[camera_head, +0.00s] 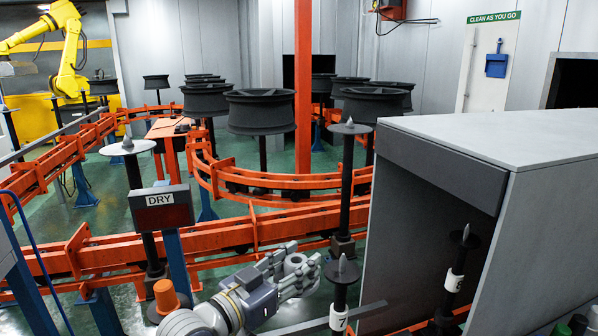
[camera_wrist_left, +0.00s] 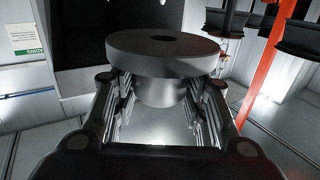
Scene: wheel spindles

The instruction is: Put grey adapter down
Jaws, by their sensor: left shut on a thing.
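The grey adapter (camera_head: 295,261) is a short cylinder with a hole in its top, held in my left gripper (camera_head: 300,272) near the bottom centre of the head view. In the left wrist view the adapter (camera_wrist_left: 163,62) shows a wide flat disc with a dark hole and a narrower body beneath. The fingers of my left gripper (camera_wrist_left: 163,98) are shut around that narrower body, with the disc above them. The adapter is in the air, and nothing is seen supporting it. My right gripper is not in view.
A dark spindle with a pointed tip (camera_head: 341,272), labelled 7, stands just right of the gripper. Spindle 6 (camera_head: 454,283) stands inside the grey booth (camera_head: 530,200). Wheels (camera_head: 260,112) stand behind.

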